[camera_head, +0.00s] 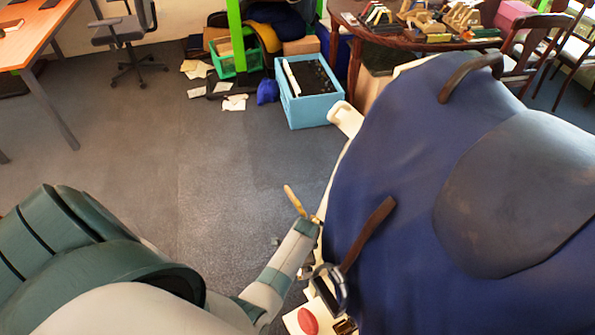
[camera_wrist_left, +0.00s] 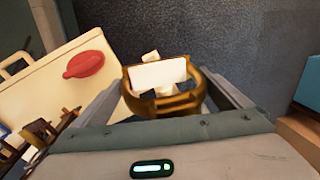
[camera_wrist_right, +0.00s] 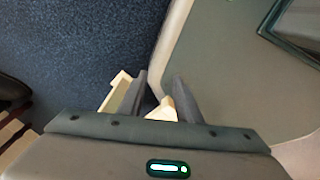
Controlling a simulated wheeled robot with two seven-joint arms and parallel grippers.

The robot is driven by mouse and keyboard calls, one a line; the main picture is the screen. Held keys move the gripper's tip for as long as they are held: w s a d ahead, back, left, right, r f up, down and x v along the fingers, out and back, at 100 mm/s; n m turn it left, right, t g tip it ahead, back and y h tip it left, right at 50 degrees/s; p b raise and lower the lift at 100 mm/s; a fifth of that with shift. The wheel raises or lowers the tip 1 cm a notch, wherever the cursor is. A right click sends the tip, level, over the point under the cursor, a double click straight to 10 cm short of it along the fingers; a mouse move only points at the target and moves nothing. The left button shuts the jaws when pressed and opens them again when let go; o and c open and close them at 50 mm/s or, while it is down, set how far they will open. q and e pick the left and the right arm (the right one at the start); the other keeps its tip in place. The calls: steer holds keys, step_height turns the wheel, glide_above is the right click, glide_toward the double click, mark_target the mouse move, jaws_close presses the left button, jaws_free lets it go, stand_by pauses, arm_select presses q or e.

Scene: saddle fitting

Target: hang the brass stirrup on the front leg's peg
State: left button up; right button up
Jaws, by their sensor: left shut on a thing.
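The brass stirrup (camera_wrist_left: 131,88) is between the two fingers of my left gripper (camera_wrist_left: 160,92), which is shut on it. In the left wrist view, pale white blocks (camera_wrist_left: 158,74) show through and behind its opening; I cannot tell whether it touches them. In the head view the stirrup (camera_head: 293,201) is a thin brass shape at the end of my left forearm, left of the blue saddle cover (camera_head: 400,160). The front leg's peg is not clearly identifiable. My right gripper (camera_wrist_right: 160,92) is open, with cream pieces (camera_wrist_right: 163,109) showing near its fingers; it is outside the head view.
A brown strap (camera_head: 372,228) hangs on the cover's left side, near a grey metal ring (camera_head: 337,284). A cream board with a red oval (camera_head: 307,320) lies below. A light-blue crate (camera_head: 308,112) and a cluttered table (camera_head: 390,38) stand behind.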

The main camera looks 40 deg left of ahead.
arm_select(q)
steer(key=shift+w+d+f+b, duration=0.15)
steer(key=shift+w+d+b, duration=0.15)
steer(key=shift+w+b, duration=0.35)
steer(key=shift+w+d+f, duration=0.15)
steer(key=shift+w+f, duration=0.25)
steer(key=shift+w, duration=0.1)
steer(key=shift+d, duration=0.1)
